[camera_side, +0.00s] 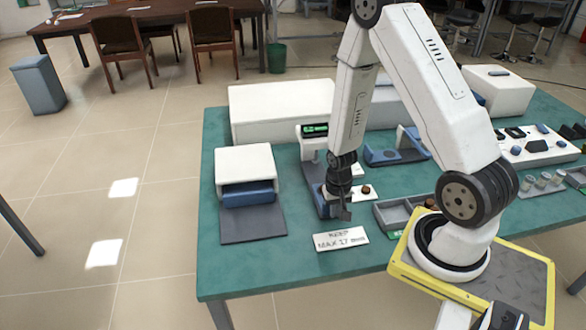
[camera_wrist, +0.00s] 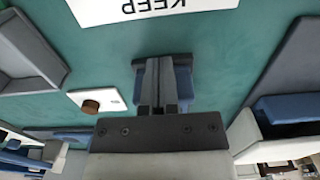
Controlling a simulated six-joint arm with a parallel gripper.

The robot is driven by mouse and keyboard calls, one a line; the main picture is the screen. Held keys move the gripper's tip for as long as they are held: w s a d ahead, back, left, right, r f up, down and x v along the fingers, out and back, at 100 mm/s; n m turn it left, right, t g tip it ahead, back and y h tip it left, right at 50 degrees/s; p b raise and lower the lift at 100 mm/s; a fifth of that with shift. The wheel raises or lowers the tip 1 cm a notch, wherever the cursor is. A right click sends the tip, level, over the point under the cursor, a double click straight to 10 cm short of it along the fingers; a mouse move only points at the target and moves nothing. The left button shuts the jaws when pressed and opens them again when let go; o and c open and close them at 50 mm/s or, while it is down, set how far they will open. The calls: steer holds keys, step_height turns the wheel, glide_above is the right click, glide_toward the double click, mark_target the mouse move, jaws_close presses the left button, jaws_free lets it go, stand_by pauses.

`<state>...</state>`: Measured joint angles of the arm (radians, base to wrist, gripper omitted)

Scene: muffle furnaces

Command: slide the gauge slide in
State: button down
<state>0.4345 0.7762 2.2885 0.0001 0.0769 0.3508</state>
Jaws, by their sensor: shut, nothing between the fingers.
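The gauge (camera_side: 314,131) stands on the green table with a lit green display on its white head. Its blue and grey base (camera_side: 318,192) reaches toward the front edge. I cannot tell the slide apart from this base. My gripper (camera_side: 346,213) points down beside the front end of the base, with its fingers together and nothing between them. In the wrist view, my gripper (camera_wrist: 159,108) covers the middle of a blue part (camera_wrist: 183,84) with a dark grey end; blue shows on both sides. Whether the fingers touch it cannot be told.
A "KEEP MAX 17" sign (camera_side: 341,239) lies just in front. A white furnace (camera_side: 245,162) with a blue front and dark mat (camera_side: 253,224) stands left. A white card with a brown knob (camera_wrist: 91,106) is close by. A grey tray (camera_side: 393,215) lies right.

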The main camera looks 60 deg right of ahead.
stand_by(0.4)
steer(key=shift+w+d, duration=3.75)
steer(key=shift+d, duration=0.05)
steer(key=shift+s+a, duration=0.25)
steer(key=shift+a, duration=0.05)
steer(key=shift+r, duration=0.15)
steer(key=shift+r, duration=3.35)
